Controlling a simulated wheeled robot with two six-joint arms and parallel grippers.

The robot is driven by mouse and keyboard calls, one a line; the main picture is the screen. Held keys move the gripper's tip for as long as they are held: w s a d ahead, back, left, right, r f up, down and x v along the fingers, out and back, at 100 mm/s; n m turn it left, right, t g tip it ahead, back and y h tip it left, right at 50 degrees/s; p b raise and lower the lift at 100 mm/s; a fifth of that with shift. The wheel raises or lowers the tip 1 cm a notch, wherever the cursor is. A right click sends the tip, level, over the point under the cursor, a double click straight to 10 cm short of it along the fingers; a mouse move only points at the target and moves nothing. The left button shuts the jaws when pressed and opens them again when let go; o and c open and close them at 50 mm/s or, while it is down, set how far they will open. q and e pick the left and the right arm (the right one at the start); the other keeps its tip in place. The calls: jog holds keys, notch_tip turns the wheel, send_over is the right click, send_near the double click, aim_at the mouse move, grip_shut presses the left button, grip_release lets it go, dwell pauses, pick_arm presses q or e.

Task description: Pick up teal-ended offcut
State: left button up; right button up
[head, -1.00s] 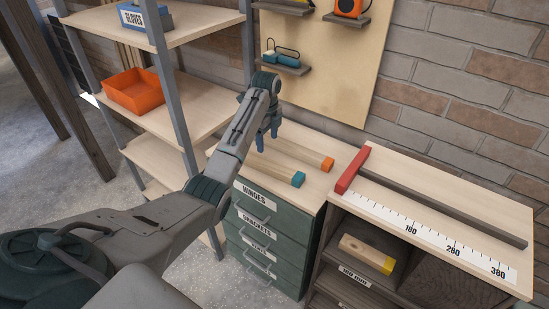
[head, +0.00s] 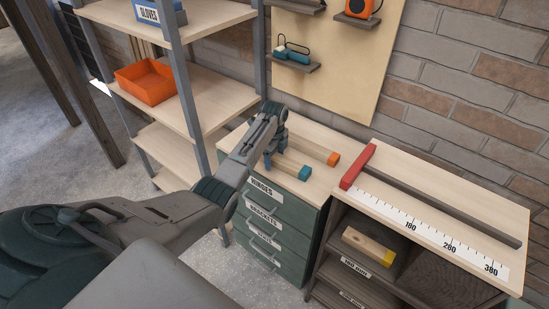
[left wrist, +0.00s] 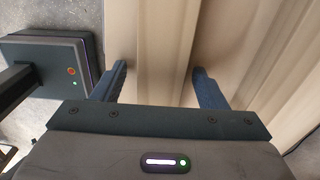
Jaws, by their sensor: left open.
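The teal-ended offcut (head: 290,166) is a pale wooden bar lying on the drawer cabinet's top, its teal end (head: 304,173) toward the front right. My left gripper (head: 274,150) is open, pointing down at the bar's back part and partly hiding it. In the left wrist view my gripper's two blue fingers (left wrist: 161,85) stand apart, with a pale wooden strip (left wrist: 165,45) between them, apparently the offcut. No teal end shows there, and I cannot tell whether the fingers touch the wood. My right gripper is not in view.
An orange-ended offcut (head: 313,148) lies close behind, roughly parallel. The drawer cabinet (head: 262,212) stands between a shelf rack (head: 185,100) and a bench with a ruler (head: 430,233) and red-ended dark bar (head: 430,207). A yellow-ended block (head: 368,246) sits in the bench's cubby.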

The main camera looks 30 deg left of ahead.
pick_arm(q)
jog(key=c, duration=1.2)
